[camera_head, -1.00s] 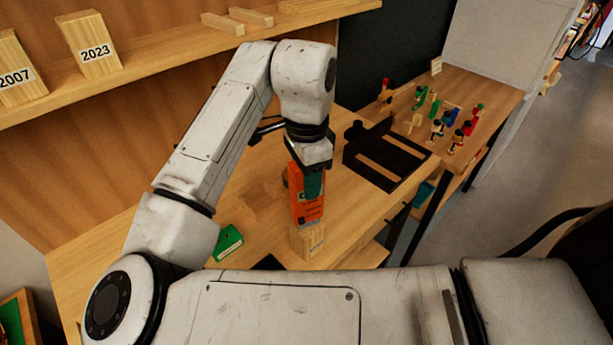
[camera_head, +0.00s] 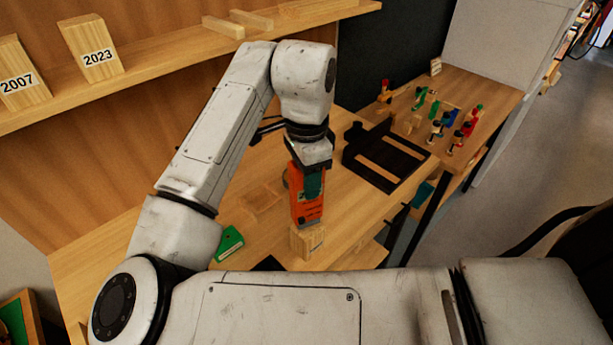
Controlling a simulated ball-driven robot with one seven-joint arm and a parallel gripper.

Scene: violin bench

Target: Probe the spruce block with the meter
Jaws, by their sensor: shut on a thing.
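My gripper (camera_head: 310,170) is shut on the orange meter (camera_head: 306,205) and holds it upright, pointing down over the bench. The meter has a dark green part near its upper end. The spruce block (camera_head: 304,243), a pale wooden block with a small label, stands on the bench directly under the meter. The meter's lower end overlaps the block's top in this view. I cannot tell whether its tip touches the wood. My own arm hides part of the bench in front.
A green box (camera_head: 229,243) lies left of the block. The shelf (camera_head: 170,55) with labelled wood blocks (camera_head: 92,50) runs above the bench.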

